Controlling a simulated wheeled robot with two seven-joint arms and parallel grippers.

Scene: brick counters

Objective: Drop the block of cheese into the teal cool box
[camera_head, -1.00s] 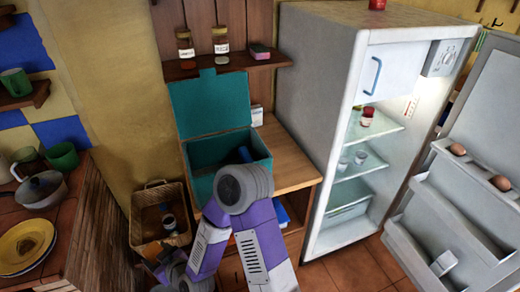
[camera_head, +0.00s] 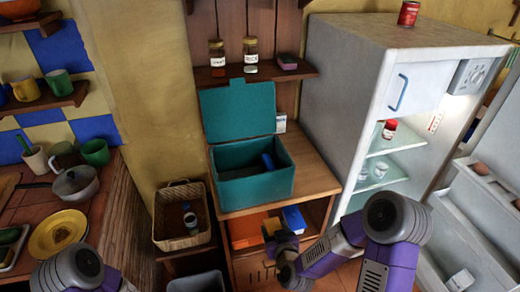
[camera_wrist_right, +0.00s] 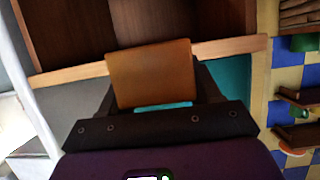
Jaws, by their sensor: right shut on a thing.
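The teal cool box (camera_head: 255,190) stands open on a wooden counter, its lid (camera_head: 238,110) raised at the back. A dark blue item (camera_head: 267,161) shows inside it. My right gripper (camera_head: 276,236) is below and in front of the cool box, by the lower shelf. It is shut on the block of cheese (camera_head: 271,226), a small yellow-orange piece in the head view. In the right wrist view the cheese (camera_wrist_right: 150,75) is a large orange-brown block between the dark fingers. My left arm shows at the lower left, but its gripper is out of view.
The counter's front edge (camera_head: 290,202) lies above my right gripper. An orange box (camera_head: 248,232) and a blue box (camera_head: 294,218) sit on the shelf below. A wicker basket (camera_head: 183,240) stands left. The open fridge (camera_head: 345,85) stands right.

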